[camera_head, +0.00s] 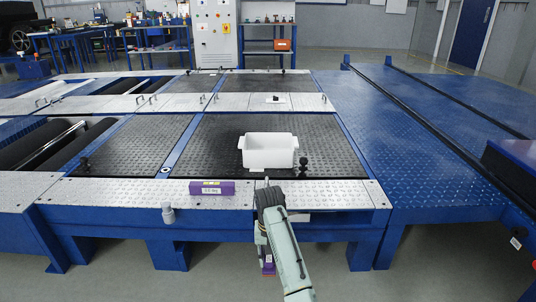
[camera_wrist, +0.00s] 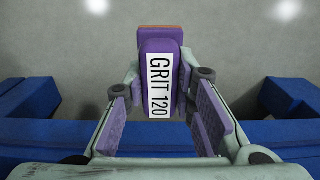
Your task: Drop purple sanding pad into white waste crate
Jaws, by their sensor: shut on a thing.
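The purple sanding pad (camera_wrist: 150,46) has a white label reading GRIT 120 and an orange-brown layer at its far end. My gripper (camera_wrist: 160,84) is shut on it, one finger on each side. In the head view my gripper (camera_head: 266,258) hangs in front of the blue frame, below its top edge; the pad shows only as a small purple and reddish patch (camera_head: 268,270) at its tip. The white waste crate (camera_head: 268,159) stands upright on the black ribbed plate, behind and above my gripper. The crate's floor is mostly hidden.
A purple weight block (camera_head: 212,188) lies on the metal front ledge, left of my arm. A small grey cylinder (camera_head: 168,212) is at the ledge's front edge. A black knob (camera_head: 303,165) stands right of the crate. The black plate (camera_head: 215,138) left of the crate is clear.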

